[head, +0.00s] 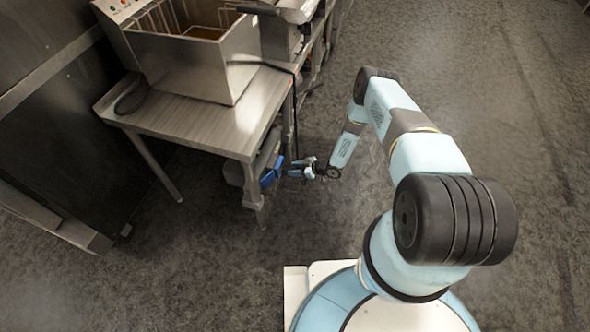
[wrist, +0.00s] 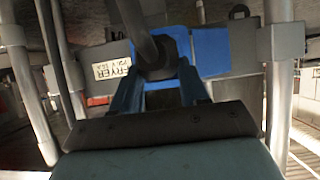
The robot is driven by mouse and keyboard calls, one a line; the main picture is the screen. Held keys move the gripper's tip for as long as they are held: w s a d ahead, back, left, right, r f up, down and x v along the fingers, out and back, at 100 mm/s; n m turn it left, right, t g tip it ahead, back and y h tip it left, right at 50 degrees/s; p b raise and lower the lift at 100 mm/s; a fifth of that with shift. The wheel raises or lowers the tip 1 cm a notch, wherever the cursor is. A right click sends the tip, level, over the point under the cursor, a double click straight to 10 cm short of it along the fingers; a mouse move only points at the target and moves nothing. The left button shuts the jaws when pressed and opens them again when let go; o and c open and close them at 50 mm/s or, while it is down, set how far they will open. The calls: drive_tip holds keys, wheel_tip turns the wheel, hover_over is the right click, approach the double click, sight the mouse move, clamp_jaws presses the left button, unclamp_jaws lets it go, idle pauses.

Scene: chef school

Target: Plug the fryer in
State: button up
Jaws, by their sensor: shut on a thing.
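The steel fryer (head: 200,68) stands on the steel table (head: 215,125). Its black power cord (head: 294,115) hangs down past the table's right edge. My gripper (head: 290,168) is low beside the table's side, close to a blue socket box (head: 268,179). In the wrist view my gripper (wrist: 157,80) is shut on a dark plug (wrist: 154,58), with the thick cord (wrist: 142,25) rising from it. The plug is in front of the blue socket box (wrist: 211,52), beside a label reading "FRYER" (wrist: 112,70). The plug hides the socket face, so I cannot tell whether it is seated.
A table leg (head: 258,205) stands just left of the gripper. Metal posts (wrist: 280,70) flank the panel (wrist: 240,45) in the wrist view. Open floor (head: 215,265) lies in front of the table, and more is to the right.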

drive_tip(key=shift+w+a, duration=0.2)
drive_tip(key=shift+a, duration=0.4)
drive_tip(key=shift+w+a, duration=0.2)
drive_tip(key=shift+a, duration=0.35)
idle(0.4)
drive_tip(key=shift+d, duration=0.25)
idle(0.4)
drive_tip(key=shift+s+d, duration=0.3)
drive_tip(key=shift+d, duration=0.45)
drive_tip(key=shift+s+d, duration=0.25)
drive_tip(key=shift+d, duration=0.5)
drive_tip(key=shift+s+d, duration=0.3)
drive_tip(key=shift+d, duration=0.45)
drive_tip(key=shift+s, duration=0.1)
